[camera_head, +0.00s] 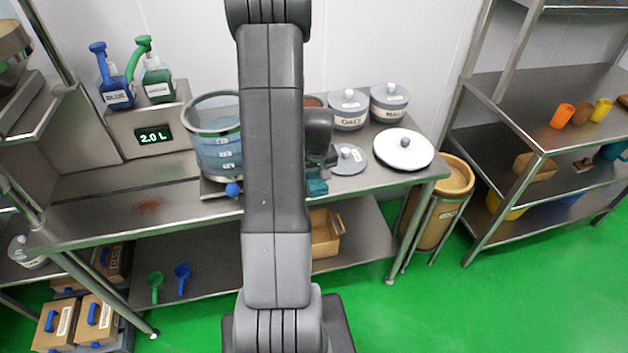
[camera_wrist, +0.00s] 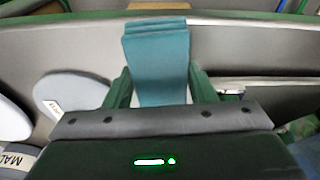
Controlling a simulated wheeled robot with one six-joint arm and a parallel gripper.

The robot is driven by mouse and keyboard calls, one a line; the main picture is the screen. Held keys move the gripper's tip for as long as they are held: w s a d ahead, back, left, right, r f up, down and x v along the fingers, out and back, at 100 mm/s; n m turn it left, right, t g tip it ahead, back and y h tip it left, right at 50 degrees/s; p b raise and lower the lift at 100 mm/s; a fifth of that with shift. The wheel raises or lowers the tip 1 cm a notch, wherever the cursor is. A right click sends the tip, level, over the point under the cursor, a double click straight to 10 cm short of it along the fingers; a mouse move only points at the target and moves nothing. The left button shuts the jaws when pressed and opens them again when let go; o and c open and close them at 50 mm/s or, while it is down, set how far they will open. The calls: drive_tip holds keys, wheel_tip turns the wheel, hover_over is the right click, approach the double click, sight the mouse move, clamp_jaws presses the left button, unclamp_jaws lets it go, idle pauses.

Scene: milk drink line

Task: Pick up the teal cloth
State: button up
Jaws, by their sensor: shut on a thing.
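The teal cloth (camera_wrist: 158,62) is a folded, layered piece in the upper middle of the wrist view. My gripper (camera_wrist: 160,98) is shut on it, with a dark green finger on each side of the cloth. In the head view a small part of the cloth (camera_head: 316,186) shows beside my arm, near the front edge of the steel table. My arm hides much of the gripper and the table around it there. I cannot tell whether the cloth still touches the table.
A grey lid (camera_head: 350,160) and a white lid (camera_head: 404,149) lie right of the cloth. Labelled canisters (camera_head: 348,112) stand behind. A clear blue-tinted vessel (camera_head: 215,140) stands left of my arm. A shelf rack (camera_head: 545,150) is at the right.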

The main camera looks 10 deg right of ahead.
sight(314, 177)
drive_tip(key=shift+r, duration=0.1)
wheel_tip(314, 177, up, 18)
drive_tip(key=b, duration=0.1)
idle(0.7)
drive_tip(key=shift+o, duration=0.7)
drive_tip(key=shift+c, duration=0.3)
